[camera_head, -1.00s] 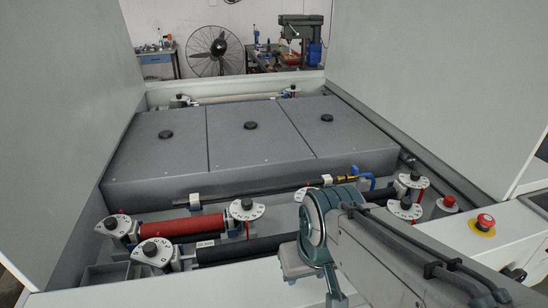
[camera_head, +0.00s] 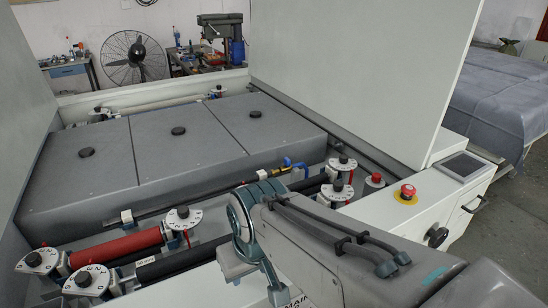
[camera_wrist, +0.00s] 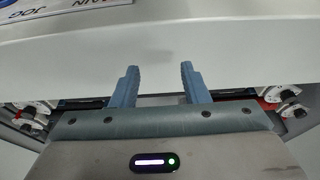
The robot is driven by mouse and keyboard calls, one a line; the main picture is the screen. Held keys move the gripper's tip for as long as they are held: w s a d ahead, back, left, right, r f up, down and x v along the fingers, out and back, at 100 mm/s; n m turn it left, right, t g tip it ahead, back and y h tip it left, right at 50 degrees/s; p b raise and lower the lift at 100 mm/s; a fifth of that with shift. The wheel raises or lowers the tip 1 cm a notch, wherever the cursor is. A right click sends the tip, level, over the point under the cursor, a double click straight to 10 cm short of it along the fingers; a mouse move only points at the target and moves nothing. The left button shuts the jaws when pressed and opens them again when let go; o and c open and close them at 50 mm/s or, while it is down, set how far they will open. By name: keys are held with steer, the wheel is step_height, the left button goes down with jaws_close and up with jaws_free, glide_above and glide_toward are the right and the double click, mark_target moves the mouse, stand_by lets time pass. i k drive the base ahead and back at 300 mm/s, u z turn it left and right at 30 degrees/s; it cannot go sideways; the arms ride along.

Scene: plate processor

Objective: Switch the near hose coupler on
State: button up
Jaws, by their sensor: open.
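A brass-yellow fitting with a blue handle (camera_head: 291,163) sits at the right end of a dark hose or rod (camera_head: 190,199) in front of the grey covers. It looks like the near hose coupler, but it is too small to read its handle setting. My gripper (camera_wrist: 160,72) shows in the wrist view, with two blue-grey fingers apart and nothing between them. It faces a pale machine panel (camera_wrist: 225,35). In the head view my arm stands in front of the machine, nearer than the fitting, and the fingers are hidden. The fitting does not show in the wrist view.
A red roller (camera_head: 115,247) and a black roller (camera_head: 180,262) lie between white dials. A red emergency button (camera_head: 408,191) and a screen (camera_head: 461,166) are on the right panel. A raised white cover (camera_head: 360,70) stands at the right.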

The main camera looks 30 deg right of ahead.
mark_target(288, 167)
steer(key=z, duration=0.05)
steer(key=k, duration=1)
steer(key=z, duration=2.25)
steer(key=i, duration=1.4)
steer(key=u, duration=2.3)
